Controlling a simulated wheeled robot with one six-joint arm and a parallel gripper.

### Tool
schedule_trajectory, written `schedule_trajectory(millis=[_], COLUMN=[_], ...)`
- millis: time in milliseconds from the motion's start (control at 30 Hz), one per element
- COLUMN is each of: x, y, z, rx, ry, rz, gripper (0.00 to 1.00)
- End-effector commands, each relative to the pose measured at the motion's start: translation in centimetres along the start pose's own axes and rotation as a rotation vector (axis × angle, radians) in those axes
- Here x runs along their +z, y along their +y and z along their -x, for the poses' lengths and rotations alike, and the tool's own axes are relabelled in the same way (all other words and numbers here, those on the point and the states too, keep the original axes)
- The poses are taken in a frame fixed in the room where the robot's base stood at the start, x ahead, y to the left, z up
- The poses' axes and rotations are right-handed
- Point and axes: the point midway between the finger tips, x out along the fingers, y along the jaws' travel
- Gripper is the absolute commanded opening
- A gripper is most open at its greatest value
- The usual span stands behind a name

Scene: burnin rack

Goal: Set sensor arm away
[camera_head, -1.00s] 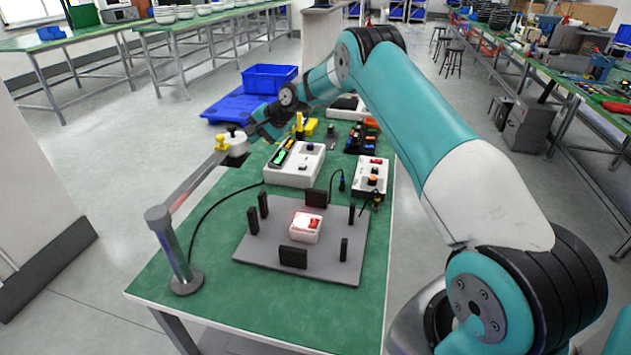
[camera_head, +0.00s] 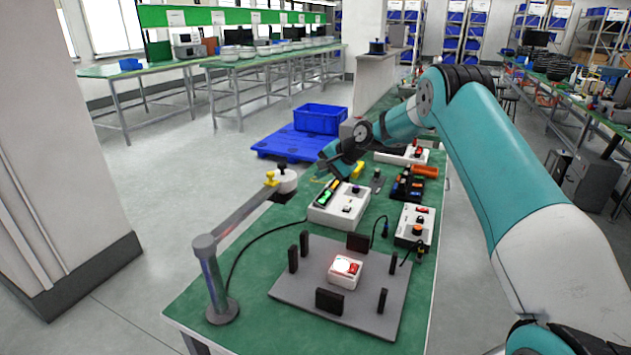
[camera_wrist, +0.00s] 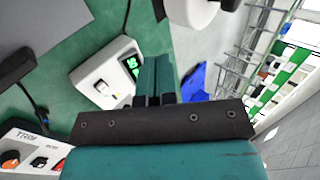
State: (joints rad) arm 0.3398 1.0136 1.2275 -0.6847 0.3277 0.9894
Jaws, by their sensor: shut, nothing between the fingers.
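The sensor arm (camera_head: 245,217) is a grey bar on an upright post with a round base at the table's near left corner. It points away along the table's left edge. At its far end sits a white round head (camera_head: 287,184) with a black knob and a yellow clamp (camera_head: 271,179). My gripper (camera_head: 322,172) is just right of the head, with a small gap, and holds nothing. In the wrist view its shut fingers (camera_wrist: 155,80) are below the white head (camera_wrist: 197,10), which is cut off by the top edge.
A grey plate (camera_head: 300,295) with black posts surrounds a white box with a red switch (camera_head: 345,270). A white meter box (camera_head: 338,205) with a green display stands near my gripper. A second control box (camera_head: 414,226) and cables lie right. A blue crate (camera_head: 320,118) stands beyond the table.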

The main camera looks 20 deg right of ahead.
Motion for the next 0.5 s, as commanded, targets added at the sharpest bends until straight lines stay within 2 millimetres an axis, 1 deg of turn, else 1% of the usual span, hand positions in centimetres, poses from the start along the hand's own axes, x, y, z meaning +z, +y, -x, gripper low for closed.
schedule_trajectory(millis=[100,233,400,500], x=[-0.4,-0.8,-0.9,-0.9], y=[0.4,0.4,0.3,0.2], z=[2.6,5.1,6.9,7.3], rx=[0.001,0.002,0.003,0.004], ry=[0.001,0.000,-0.005,-0.005], rz=[-0.001,-0.001,0.000,-0.001], gripper=[0.00,0.00,0.00,0.00])
